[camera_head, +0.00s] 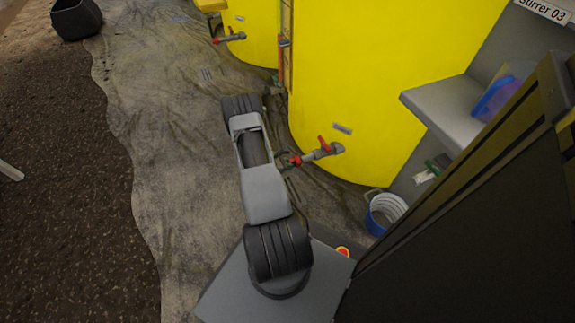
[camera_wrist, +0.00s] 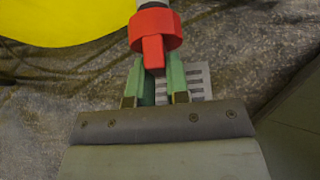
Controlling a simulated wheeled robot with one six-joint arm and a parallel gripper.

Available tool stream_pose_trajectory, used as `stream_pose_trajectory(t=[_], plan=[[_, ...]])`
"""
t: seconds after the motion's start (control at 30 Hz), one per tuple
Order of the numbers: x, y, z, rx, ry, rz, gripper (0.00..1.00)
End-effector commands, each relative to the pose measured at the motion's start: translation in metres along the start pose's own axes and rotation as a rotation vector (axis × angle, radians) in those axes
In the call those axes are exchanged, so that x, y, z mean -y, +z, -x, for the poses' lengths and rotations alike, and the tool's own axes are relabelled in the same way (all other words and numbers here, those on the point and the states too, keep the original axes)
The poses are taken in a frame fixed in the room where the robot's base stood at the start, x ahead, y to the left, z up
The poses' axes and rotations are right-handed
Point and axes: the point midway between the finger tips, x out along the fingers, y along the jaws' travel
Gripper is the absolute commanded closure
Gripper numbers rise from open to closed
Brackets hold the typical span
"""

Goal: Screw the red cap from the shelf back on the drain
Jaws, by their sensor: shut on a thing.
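The red cap (camera_wrist: 154,30) is at the top centre of the wrist view, with its tab pointing toward my gripper. My gripper (camera_wrist: 156,66) is shut on this tab, one green finger on each side. The cap is in line with the end of a grey drain pipe (camera_wrist: 150,3); I cannot tell how far it is screwed on. In the head view the red cap (camera_head: 295,160) is at the outer end of the drain (camera_head: 322,153) on the large yellow tank. My gripper is mostly hidden there by my arm.
The drain has a red valve handle (camera_head: 323,143). A grey shelf (camera_head: 445,105) with a blue-purple item (camera_head: 492,98) is at the right. A blue bucket (camera_head: 385,212) stands below it. A second yellow tank (camera_head: 252,32) is behind. Wrinkled ground sheet (camera_head: 165,130) lies clear at left.

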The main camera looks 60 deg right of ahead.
Motion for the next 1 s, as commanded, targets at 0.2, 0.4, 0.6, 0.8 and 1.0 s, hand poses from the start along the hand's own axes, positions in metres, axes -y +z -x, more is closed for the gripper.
stream_pose_trajectory(t=[0.2,0.4,0.6,0.8,1.0], plan=[[0.0,0.0017,-0.0026,0.0,0.0,0.0,1.0],[0.0,0.0018,-0.0024,0.0,0.0,0.0,1.0],[0.0,0.0018,-0.0028,0.0,0.0,0.0,1.0],[-0.0001,0.0032,-0.0054,0.0,0.0,0.0,1.0],[-0.0001,0.0045,-0.0063,0.0,0.0,0.0,1.0]])
